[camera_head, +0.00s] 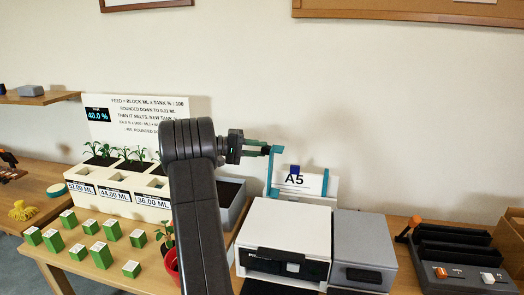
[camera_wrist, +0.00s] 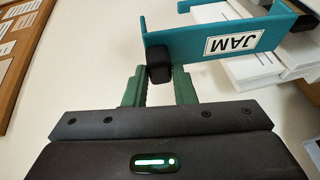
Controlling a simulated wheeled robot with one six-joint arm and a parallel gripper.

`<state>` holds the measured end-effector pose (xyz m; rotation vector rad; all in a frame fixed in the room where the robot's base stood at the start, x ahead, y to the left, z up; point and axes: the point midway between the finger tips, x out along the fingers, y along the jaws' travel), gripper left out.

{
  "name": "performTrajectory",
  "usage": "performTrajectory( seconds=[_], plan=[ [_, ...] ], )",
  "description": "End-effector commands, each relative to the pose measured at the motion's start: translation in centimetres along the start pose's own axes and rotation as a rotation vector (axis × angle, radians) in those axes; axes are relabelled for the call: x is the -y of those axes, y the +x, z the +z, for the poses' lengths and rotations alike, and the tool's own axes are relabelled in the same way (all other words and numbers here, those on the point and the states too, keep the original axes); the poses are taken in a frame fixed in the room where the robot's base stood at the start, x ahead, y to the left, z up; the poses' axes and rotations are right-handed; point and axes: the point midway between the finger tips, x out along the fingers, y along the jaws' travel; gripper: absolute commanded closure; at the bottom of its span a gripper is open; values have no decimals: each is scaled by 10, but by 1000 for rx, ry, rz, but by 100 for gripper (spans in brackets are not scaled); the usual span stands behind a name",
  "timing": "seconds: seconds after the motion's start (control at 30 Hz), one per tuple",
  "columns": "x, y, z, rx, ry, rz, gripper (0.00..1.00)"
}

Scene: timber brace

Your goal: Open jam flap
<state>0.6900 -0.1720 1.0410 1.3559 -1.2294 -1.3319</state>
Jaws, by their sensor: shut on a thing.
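The teal jam flap (camera_wrist: 215,45) carries a white label reading JAM in the wrist view. In the head view the flap (camera_head: 274,170) stands at the left side of the paper holder marked A5, above the white printer (camera_head: 285,230). My gripper (camera_wrist: 158,78) has its green fingers shut on the flap's black knob (camera_wrist: 158,57). In the head view my gripper (camera_head: 268,148) reaches the flap's upper end from the left. The knob is hidden there. I cannot tell how far the flap is swung.
A white planter (camera_head: 118,203) with seedlings and several green blocks (camera_head: 98,247) stand on the left of the table. A grey box (camera_head: 231,192) sits beside the printer. A black rack (camera_head: 455,245) with an orange-tipped lever stands at the right. The wall is behind.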

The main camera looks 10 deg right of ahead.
Motion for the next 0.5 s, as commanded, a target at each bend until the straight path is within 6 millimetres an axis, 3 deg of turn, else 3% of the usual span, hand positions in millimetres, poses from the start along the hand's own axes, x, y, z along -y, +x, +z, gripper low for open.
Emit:
performTrajectory(
  seconds=[0.4,0.43,0.5],
  plan=[
    [9,-1,0,1,-9,-10,100],
    [9,0,0,1,-9,-10,70],
    [8,0,0,1,-9,-9,56]
  ],
)
